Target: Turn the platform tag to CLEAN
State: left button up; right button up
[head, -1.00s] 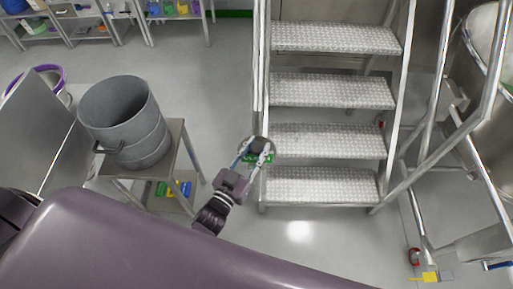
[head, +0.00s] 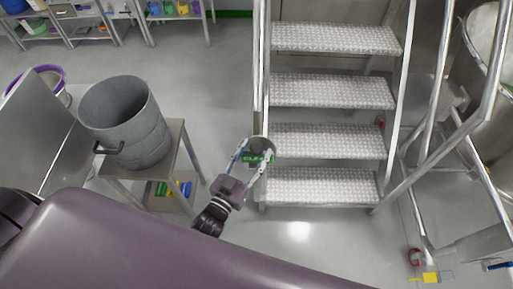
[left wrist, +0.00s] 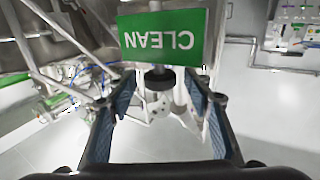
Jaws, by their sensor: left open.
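My right gripper is not in view.
Steel steps (head: 330,90) with a handrail stand just right of the tag. A grey bucket (head: 125,125) stands on a small steel table (head: 177,145) at left. Steel rails and a vessel fill the right side. Floor is clear in front of the steps.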

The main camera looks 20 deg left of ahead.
pick_arm(q)
jog(key=s+a, duration=0.2)
jog(key=s, duration=0.8)
jog(key=shift+s, duration=0.2)
jog(key=s+f+g+y, duration=0.1)
jog(key=s+f+g, duration=0.35)
jog(key=f, duration=0.95)
jog(key=s+f+g+y, duration=0.1)
jog(key=s+f+g, duration=0.35)
jog(key=f, duration=0.95)
jog(key=s+a+f+g, duration=0.3)
jog(key=s+f, duration=0.4)
jog(key=s, duration=0.4)
jog(key=s+a+f+g+y, duration=0.1)
jog(key=s+a+f+g, duration=0.2)
jog(key=s+f, duration=0.4)
jog(key=s+g, duration=0.1)
jog(key=s, duration=0.3)
jog(key=shift+a+f+g, duration=0.15)
jog(key=shift+f+g, duration=0.25)
